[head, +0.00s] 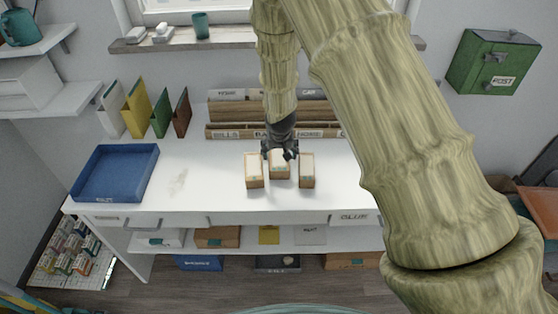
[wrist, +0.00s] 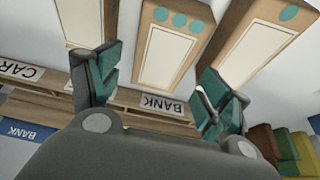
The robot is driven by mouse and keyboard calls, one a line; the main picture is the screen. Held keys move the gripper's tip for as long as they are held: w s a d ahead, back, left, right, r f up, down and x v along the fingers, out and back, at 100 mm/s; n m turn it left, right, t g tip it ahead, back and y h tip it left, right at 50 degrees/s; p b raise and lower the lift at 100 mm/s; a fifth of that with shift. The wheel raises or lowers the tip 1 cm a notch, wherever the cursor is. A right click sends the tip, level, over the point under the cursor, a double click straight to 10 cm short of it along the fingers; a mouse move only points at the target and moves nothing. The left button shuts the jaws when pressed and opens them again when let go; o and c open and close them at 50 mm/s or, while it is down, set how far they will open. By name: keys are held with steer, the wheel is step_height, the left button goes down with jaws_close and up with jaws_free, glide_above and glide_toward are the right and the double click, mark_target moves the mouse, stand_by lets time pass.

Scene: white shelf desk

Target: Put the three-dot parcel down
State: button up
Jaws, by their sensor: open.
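Three tan parcels with pale labels stand in a row on the white desk: left parcel (head: 254,171), middle parcel (head: 280,165) and right parcel (head: 306,171). My gripper (head: 280,151) is at the middle parcel, over its back end. In the wrist view my gripper (wrist: 160,88) has its teal-padded fingers apart, with the middle parcel (wrist: 172,48) showing between them; I cannot tell whether they touch it. The other parcel (wrist: 82,22) is partly hidden.
A wooden sorter (head: 235,112) with labelled slots stands at the desk's back, just behind the parcels. A blue tray (head: 84,190) is at the left end. Upright coloured folders (head: 136,107) stand behind it.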

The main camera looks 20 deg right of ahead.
mark_target(279, 156)
steer(key=shift+p+x, duration=0.7)
steer(key=shift+x, duration=1.25)
steer(key=shift+a, duration=0.1)
steer(key=c, duration=0.9)
steer(key=shift+c, duration=0.6)
steer(key=shift+r, duration=0.1)
